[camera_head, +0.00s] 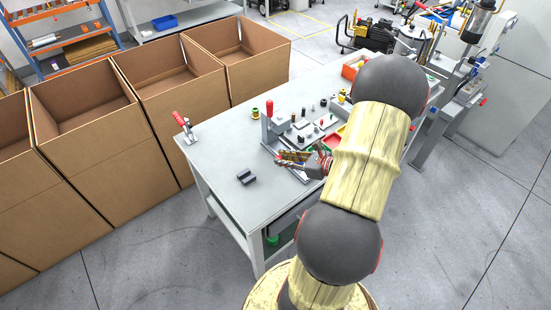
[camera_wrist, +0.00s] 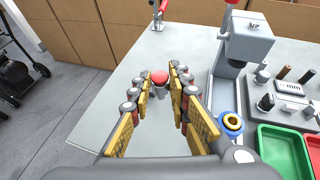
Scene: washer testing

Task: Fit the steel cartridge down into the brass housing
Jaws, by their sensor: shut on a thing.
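My gripper (camera_head: 285,158) reaches in over the workbench, beside the small press. In the wrist view its yellow-padded fingers (camera_wrist: 158,86) are closed around a red-knobbed grey piece (camera_wrist: 160,77); its lower part is partly hidden between them. A brass ring in a blue collar (camera_wrist: 232,123), possibly the brass housing, sits at the front of the press (camera_wrist: 247,40), right of my fingers. I cannot single out the steel cartridge for certain; several small dark and steel parts stand on the fixture plate (camera_wrist: 290,88) at the right.
A red-handled toggle clamp (camera_head: 185,127) stands at the bench's far left corner. A dark grooved block (camera_head: 246,177) lies near the left edge. Green (camera_wrist: 279,146) and red bins lie at the right. Cardboard boxes (camera_head: 85,105) stand beyond the bench. The bench's left part is mostly clear.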

